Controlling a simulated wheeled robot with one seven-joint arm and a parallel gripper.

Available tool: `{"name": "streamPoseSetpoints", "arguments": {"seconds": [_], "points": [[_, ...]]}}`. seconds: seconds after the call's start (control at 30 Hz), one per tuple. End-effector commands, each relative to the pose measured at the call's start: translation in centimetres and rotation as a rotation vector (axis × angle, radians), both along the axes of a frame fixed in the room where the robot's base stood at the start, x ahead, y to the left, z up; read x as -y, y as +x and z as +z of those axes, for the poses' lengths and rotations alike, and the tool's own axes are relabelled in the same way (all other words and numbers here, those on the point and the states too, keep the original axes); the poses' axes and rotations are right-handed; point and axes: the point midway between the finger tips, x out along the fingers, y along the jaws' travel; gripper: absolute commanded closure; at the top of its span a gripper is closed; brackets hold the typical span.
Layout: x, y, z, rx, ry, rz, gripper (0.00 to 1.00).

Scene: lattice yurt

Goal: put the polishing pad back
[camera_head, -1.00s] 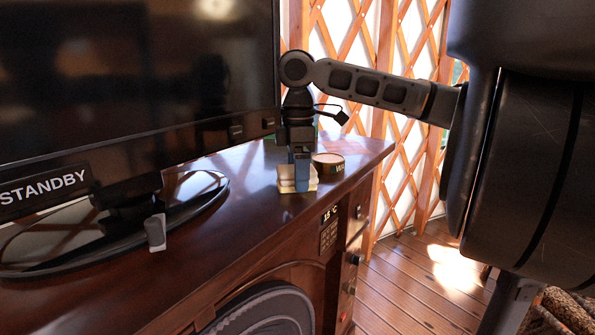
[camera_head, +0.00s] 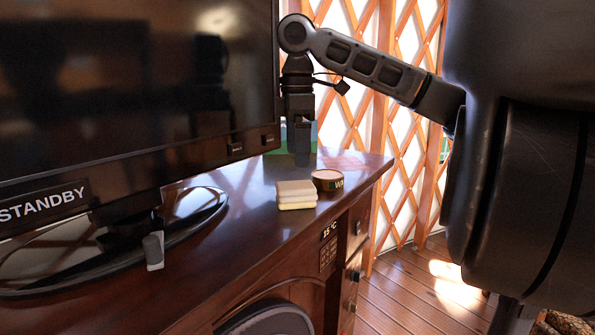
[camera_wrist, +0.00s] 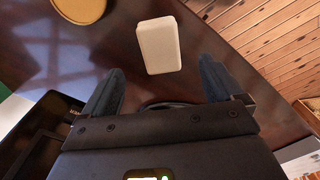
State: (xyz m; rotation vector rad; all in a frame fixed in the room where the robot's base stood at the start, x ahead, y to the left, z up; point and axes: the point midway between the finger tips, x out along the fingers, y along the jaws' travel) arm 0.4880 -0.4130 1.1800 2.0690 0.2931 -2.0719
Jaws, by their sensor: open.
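The polishing pad appears to be the pale, square, cream-white piece (camera_head: 296,188) on the dark wooden cabinet top. It looks layered or stacked on a yellowish piece, and I cannot tell for certain which layer is the pad. In the wrist view it is a plain cream block (camera_wrist: 160,45) just beyond my fingertips. My gripper (camera_head: 302,160) is raised above the cabinet top, behind the pad in the head view, and apart from it. The wrist view shows my gripper (camera_wrist: 161,72) with its two blue-grey fingers spread and nothing between them.
A round tin (camera_head: 327,180) stands close to the pad's right. A large screen (camera_head: 130,80) on a glossy stand (camera_head: 200,205) fills the left. The cabinet top (camera_head: 240,215) is clear in front of the pad. A lattice wall (camera_head: 350,105) stands behind.

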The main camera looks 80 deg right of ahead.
Motion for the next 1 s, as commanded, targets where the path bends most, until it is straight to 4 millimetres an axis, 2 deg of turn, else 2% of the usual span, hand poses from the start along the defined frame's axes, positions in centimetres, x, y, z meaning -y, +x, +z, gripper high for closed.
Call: {"name": "streamPoseSetpoints", "arguments": {"seconds": [0.1,0.3,1.0], "points": [[0.0,0.0,1.8,0.001,-0.002,0.000,0.07],[0.0,0.0,3.1,0.000,0.000,0.001,0.07],[0.0,0.0,3.2,0.000,0.000,0.000,0.07]]}}
